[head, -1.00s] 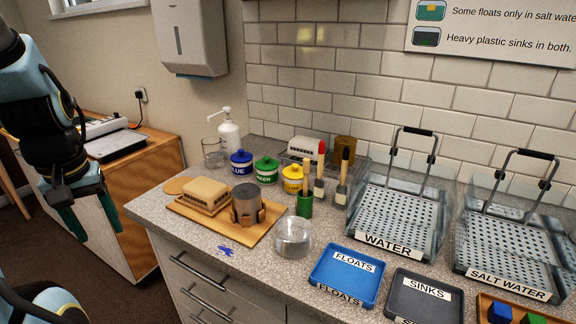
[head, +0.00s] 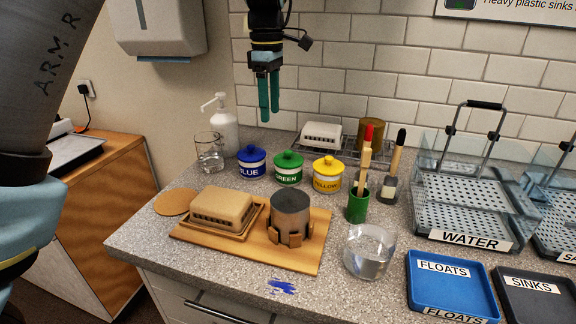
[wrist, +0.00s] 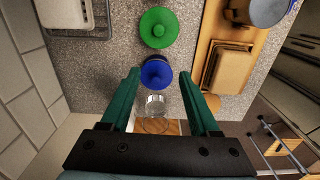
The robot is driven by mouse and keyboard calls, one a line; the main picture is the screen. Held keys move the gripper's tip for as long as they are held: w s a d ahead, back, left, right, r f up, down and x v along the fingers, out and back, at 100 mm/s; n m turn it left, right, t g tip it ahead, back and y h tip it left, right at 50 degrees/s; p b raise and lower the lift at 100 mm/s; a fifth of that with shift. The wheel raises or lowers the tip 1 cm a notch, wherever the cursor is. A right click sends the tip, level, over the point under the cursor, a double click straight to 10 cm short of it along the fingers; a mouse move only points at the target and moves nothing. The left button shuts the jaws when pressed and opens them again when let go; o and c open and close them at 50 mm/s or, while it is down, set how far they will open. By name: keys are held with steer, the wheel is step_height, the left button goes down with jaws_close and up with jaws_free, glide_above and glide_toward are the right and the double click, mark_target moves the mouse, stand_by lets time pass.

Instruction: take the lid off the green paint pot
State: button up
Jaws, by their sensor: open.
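The green paint pot (head: 288,174) stands on the counter between the blue pot (head: 251,164) and the yellow pot (head: 327,178). Its green lid (head: 288,159) with a round knob is on it. The lid also shows from above in the wrist view (wrist: 158,28), near the top. My gripper (head: 269,114) is open and empty, with teal fingers pointing down, above and behind the pots in the head view. In the wrist view the blue lid (wrist: 157,73) lies just beyond and between my fingertips (wrist: 160,82), below the green lid.
A soap dispenser (head: 223,128) and a glass beaker (head: 209,152) stand left of the pots. A wooden board (head: 247,246) with a butter dish and a metal pot lies in front. A green brush holder (head: 357,206) stands right. A wire rack (head: 344,147) is behind.

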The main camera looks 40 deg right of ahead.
steer(key=s+d, duration=0.3)
glide_above(289, 151)
steer(key=f, duration=0.4)
steer(key=shift+d+p, duration=0.25)
steer(key=shift+p, duration=0.15)
steer(key=shift+a+f+p, duration=0.15)
steer(key=shift+f+p, duration=0.4)
steer(key=shift+f, duration=1)
steer(key=shift+a+f+p, duration=0.15)
steer(key=shift+f+p, duration=0.35)
steer(key=shift+f, duration=1.05)
jaws_close()
